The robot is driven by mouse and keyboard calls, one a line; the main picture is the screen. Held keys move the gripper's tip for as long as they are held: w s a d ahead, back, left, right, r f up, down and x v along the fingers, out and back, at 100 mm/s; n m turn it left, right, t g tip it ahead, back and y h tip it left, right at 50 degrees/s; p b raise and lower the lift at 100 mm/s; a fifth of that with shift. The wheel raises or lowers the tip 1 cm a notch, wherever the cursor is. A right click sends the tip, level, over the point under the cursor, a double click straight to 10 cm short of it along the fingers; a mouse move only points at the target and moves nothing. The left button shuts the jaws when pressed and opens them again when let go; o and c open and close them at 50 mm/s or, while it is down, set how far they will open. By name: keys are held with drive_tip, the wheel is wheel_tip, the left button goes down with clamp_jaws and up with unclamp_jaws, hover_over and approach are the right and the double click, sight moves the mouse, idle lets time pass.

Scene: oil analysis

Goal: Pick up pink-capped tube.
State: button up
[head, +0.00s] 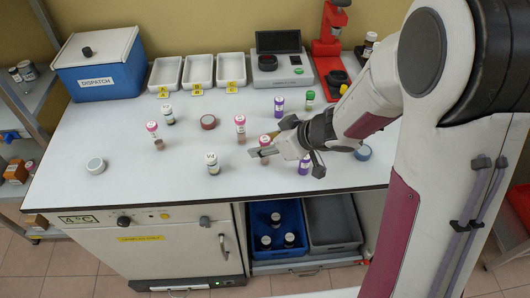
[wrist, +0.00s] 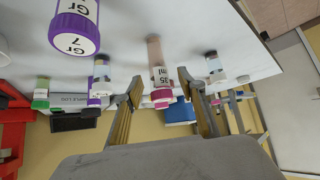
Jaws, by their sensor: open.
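Several pink-capped tubes stand on the white bench. In the wrist view, which is upside down, a pink-capped tube (wrist: 157,72) labelled 35 ml shows between the two fingers of my open gripper (wrist: 161,95), with a gap on each side. Another pink-capped tube (head: 240,123) stands a little left and behind, and one more (head: 152,128) is farther left.
Purple-capped tubes (head: 304,163) (wrist: 75,28) stand close to my gripper. White-capped vials (head: 212,163) and a green-capped tube (head: 310,98) are nearby.

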idle(0.4)
clamp_jaws()
drive_tip(key=shift+r, duration=0.2)
drive_tip(key=shift+r, duration=4.85)
